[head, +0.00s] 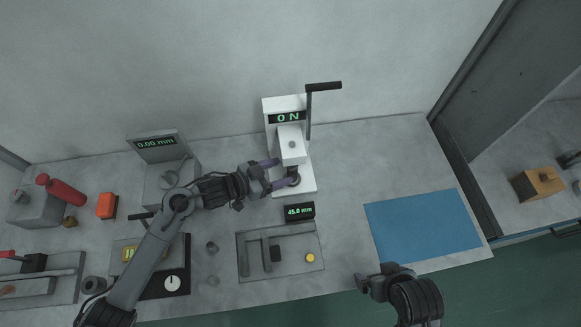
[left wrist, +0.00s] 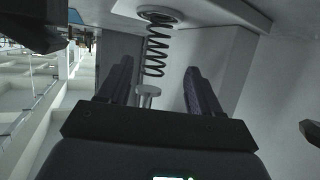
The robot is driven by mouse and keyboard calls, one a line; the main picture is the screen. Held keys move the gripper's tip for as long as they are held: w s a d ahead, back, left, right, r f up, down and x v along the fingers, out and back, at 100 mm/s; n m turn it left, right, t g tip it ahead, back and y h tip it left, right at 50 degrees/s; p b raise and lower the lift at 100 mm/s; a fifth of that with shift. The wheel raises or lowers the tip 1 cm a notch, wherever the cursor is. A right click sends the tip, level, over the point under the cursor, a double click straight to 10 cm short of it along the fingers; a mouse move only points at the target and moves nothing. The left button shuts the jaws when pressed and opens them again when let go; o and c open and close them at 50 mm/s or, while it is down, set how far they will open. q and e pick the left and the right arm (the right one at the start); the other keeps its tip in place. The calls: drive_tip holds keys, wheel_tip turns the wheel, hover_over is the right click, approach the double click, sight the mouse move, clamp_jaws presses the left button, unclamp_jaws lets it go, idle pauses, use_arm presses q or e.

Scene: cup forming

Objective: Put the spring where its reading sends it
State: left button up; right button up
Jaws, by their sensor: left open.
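The dark coil spring (left wrist: 157,48) shows in the left wrist view between the two fingers, with one end at a round grey disc (left wrist: 160,13). A small pale post (left wrist: 148,95) is near its other end. My left gripper (head: 285,173) is open, its fingers apart on either side of the spring. In the head view it reaches into the white press tester (head: 291,135), whose display (head: 287,117) reads 0 N. The spring is hard to make out there. My right gripper (head: 368,285) is at the front edge; its jaw gap is unclear.
A gauge (head: 158,144) reads 0.00 mm and a small black display (head: 299,212) reads 45.0 mm. A grey slotted plate (head: 250,272) lies in front, with a blue mat (head: 425,226) at right.

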use_arm(q)
drive_tip(key=shift+v, duration=2.15)
